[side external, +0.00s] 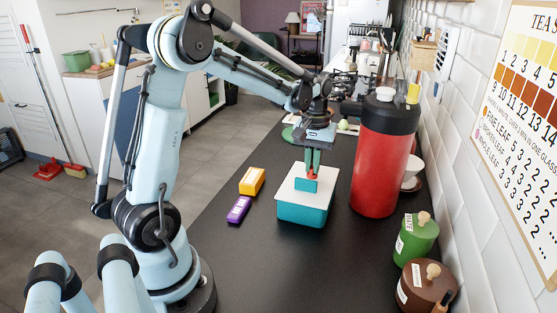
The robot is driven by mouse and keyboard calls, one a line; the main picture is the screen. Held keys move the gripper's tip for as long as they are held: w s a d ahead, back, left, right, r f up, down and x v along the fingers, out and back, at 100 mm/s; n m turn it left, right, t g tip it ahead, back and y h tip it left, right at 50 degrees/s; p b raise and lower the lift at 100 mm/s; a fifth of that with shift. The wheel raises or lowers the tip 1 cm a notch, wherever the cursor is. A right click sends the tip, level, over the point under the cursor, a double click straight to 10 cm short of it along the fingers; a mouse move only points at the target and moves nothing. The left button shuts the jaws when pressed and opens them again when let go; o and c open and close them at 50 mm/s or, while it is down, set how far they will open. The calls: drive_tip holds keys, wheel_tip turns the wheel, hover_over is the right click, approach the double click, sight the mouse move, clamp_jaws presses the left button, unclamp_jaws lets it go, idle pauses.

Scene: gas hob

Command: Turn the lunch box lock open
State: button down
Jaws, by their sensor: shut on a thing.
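The lunch box (302,214) stands on the dark counter. It has a teal body and a white lid (293,179). A teal block (305,185) with a small red part (311,174) sits on the lid; this looks like the lock. My gripper (312,168) points straight down over the lid. Its green fingers are shut on the red part of the lock. The fingers hide some of the red part, so its exact turn angle cannot be told.
A large red flask (380,165) with a black top stands close right of the box. A yellow block (252,181) and a purple block (238,209) lie left. Green (416,238) and brown (425,286) canisters stand at front right. The counter in front of the box is clear.

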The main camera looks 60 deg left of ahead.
idle(0.4)
drive_tip(key=c, duration=1.2)
unclamp_jaws()
wheel_tip(320, 180, up, 12)
